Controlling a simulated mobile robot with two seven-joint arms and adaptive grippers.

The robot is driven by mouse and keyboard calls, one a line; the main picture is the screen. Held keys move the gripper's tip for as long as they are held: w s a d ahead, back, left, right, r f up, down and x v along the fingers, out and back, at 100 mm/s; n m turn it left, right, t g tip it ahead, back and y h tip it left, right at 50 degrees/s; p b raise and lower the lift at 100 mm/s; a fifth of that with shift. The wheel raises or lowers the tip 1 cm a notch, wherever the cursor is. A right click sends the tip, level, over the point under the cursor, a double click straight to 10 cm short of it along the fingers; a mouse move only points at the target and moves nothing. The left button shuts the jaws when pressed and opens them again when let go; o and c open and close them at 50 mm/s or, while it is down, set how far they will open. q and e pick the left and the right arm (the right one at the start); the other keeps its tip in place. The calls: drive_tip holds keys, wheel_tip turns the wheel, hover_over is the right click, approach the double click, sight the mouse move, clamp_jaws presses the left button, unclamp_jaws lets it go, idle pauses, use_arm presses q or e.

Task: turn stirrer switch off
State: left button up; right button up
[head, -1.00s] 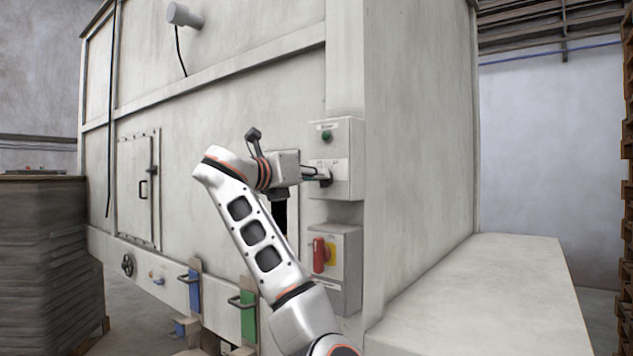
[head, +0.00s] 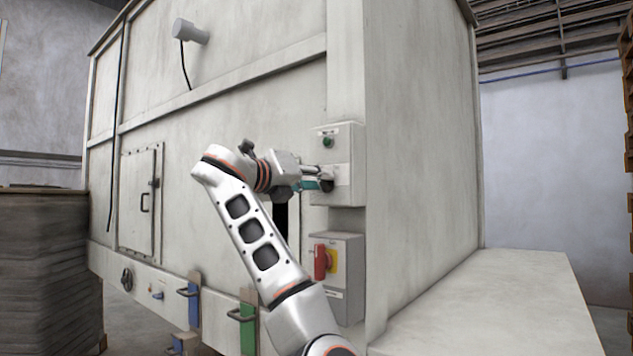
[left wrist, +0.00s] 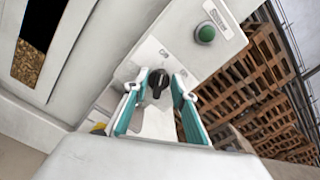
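The stirrer switch is a black rotary knob (left wrist: 157,82) on a pale grey control box (head: 344,188). In the left wrist view its grip bar stands nearly upright in the picture, slightly tilted. My left gripper (left wrist: 160,76) has its two teal fingers spread on either side of the knob, with a gap visible on both sides. In the head view the left gripper (head: 321,180) is at the box front, and its fingers partly hide the knob. A green button (head: 328,142) sits above the knob and also shows in the left wrist view (left wrist: 205,33). My right gripper is not in view.
Below is a second box (head: 347,306) with a red rotary handle (head: 320,262) on a yellow plate. Blue (head: 194,304) and green (head: 248,328) handled parts stick out at the lower left. A pale ledge (head: 490,295) lies to the right.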

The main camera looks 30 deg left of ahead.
use_arm(q)
drive_tip(key=shift+s, duration=0.1)
drive_tip(key=s, duration=1.1)
drive_tip(key=shift+s+a, duration=0.4)
drive_tip(key=shift+a, duration=0.05)
